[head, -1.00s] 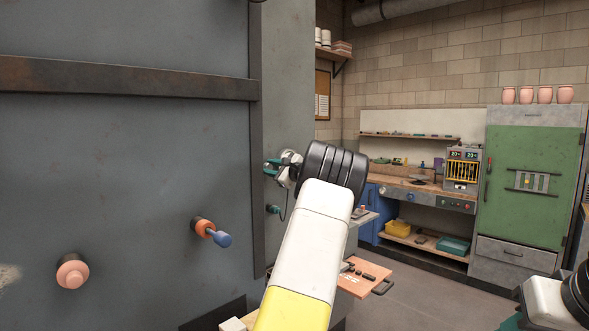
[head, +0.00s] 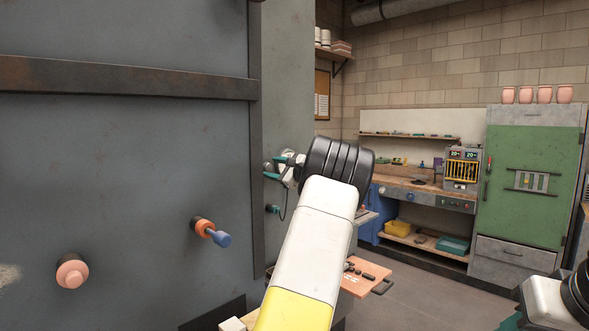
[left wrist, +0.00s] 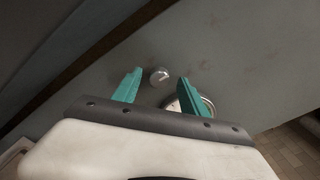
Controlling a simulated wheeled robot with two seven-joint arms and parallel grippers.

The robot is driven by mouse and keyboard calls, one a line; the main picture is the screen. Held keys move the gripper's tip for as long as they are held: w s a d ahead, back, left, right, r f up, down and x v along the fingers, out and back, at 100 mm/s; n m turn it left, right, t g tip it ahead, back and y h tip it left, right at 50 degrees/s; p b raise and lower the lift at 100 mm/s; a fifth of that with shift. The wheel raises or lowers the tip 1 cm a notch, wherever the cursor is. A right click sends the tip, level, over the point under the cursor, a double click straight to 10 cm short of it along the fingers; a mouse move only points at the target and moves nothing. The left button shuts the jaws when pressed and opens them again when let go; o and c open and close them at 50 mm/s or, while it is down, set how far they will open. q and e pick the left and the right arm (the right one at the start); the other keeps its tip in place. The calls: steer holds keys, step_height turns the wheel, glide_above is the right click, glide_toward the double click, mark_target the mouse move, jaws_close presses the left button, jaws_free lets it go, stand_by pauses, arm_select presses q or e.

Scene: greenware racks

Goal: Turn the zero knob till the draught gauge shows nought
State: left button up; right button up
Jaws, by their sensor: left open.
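The zero knob (left wrist: 159,76) is a small round silver knob on the grey wall. In the left wrist view it shows between my two teal fingertips, with a gap on each side. The draught gauge (left wrist: 204,106) is a round dial with a silver rim beside the knob. One finger covers part of it, and its pointer and marks cannot be read. My left gripper (left wrist: 160,74) is open and empty, facing the wall. It also shows in the head view (head: 275,165), where the wrist hides much of that spot. My right arm is at the lower right; its jaws cannot be made out.
An orange fitting with a blue handle (head: 212,234) and a pink round plug (head: 72,271) stick out of the large grey wall (head: 150,180). A teal fitting with a cable (head: 272,209) sits below my left gripper. A workbench (head: 420,188) and green cabinet (head: 530,170) stand farther back.

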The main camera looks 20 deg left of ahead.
arm_select(q)
steer(key=v, duration=0.5)
steer(key=shift+s+d, duration=0.15)
steer(key=shift+d, duration=0.2)
